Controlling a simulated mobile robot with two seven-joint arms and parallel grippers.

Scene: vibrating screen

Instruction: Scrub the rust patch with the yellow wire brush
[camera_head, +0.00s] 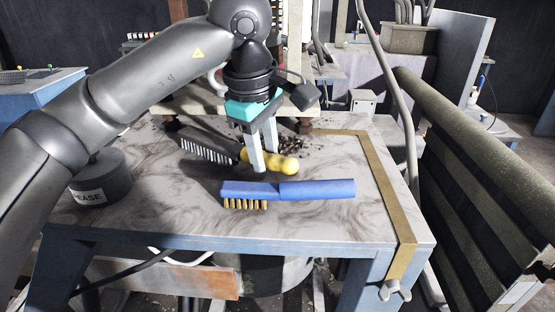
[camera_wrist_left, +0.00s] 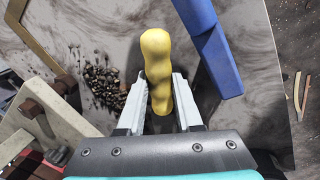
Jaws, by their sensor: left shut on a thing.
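The yellow wire brush lies on the marbled tabletop, with its yellow handle (camera_head: 284,164) to the right and its grey bristled head (camera_head: 208,147) to the left. My left gripper (camera_head: 258,158) points down from above, its two fingers on either side of the handle near the head. In the left wrist view, the yellow handle (camera_wrist_left: 156,60) runs between the fingers (camera_wrist_left: 160,100), and the gripper is shut on it. The brush head is hidden in that view. I cannot clearly make out the rust patch. My right gripper is not in view.
A blue brush (camera_head: 318,188) lies just in front of the yellow one. A pile of dark grit (camera_head: 300,145) is behind it. A grease tin (camera_head: 100,178) stands at the left, and a brass-coloured strip (camera_head: 380,185) edges the right.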

